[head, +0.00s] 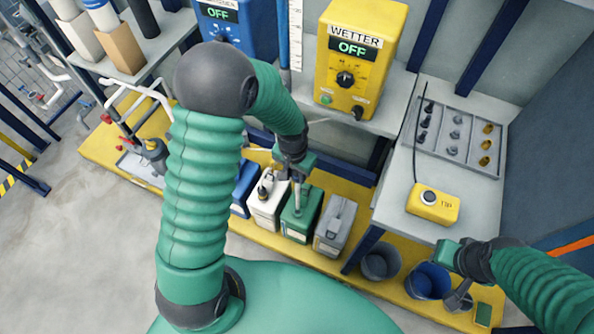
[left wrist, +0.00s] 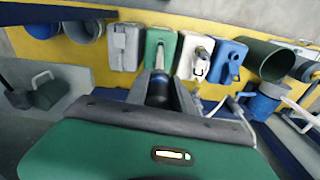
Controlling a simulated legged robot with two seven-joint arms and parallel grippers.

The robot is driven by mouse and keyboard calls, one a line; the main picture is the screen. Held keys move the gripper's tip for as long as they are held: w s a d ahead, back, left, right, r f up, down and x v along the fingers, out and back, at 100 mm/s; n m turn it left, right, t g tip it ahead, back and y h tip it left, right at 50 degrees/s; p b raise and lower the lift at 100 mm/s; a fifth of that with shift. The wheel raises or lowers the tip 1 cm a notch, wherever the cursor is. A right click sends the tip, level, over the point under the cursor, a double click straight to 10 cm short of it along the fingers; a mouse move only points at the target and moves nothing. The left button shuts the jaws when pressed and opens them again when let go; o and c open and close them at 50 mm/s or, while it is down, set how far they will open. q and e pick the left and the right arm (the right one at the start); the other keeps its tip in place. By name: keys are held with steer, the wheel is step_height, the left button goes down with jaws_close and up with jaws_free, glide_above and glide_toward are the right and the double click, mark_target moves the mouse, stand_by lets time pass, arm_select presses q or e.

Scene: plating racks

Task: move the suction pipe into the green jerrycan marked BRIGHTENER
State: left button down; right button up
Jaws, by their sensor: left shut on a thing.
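The green jerrycan (head: 302,222) stands on the yellow platform between a white jerrycan (head: 268,205) and a grey one (head: 334,226); its marking is not legible. My left gripper (head: 296,168) is above it, shut on the suction pipe (head: 298,196), a slim grey tube pointing down. The pipe's lower end overlaps the top of the green jerrycan; I cannot tell how deep it is in the mouth. In the left wrist view the pipe (left wrist: 159,60) lines up with the green jerrycan (left wrist: 152,42). My right gripper (head: 452,258) is at lower right, its jaws unclear.
A blue jerrycan (head: 243,188) stands left of the white one. Buckets (head: 380,262) stand right of the grey one. Above are the yellow WETTER unit (head: 361,55) and a bench (head: 400,185) with a yellow box (head: 433,205). Open floor lies at left.

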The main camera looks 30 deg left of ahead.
arm_select(q)
steer(key=shift+a+f+b, duration=0.1)
steer(key=shift+f+b, duration=0.25)
steer(key=shift+f, duration=0.6)
steer(key=shift+d+f+b, duration=0.2)
steer(key=shift+f+b, duration=0.7)
steer(key=shift+f, duration=0.5)
steer(key=shift+a+f+b, duration=0.1)
steer(key=shift+f+b, duration=3.7)
steer(key=shift+f, duration=2.5)
step_height(320, 180, down, 8)
steer(key=b, duration=0.4)
steer(key=shift+b, duration=0.3)
steer(key=shift+f+b, duration=0.6)
steer(key=shift+f, duration=0.55)
steer(key=c, duration=1)
jaws_free()
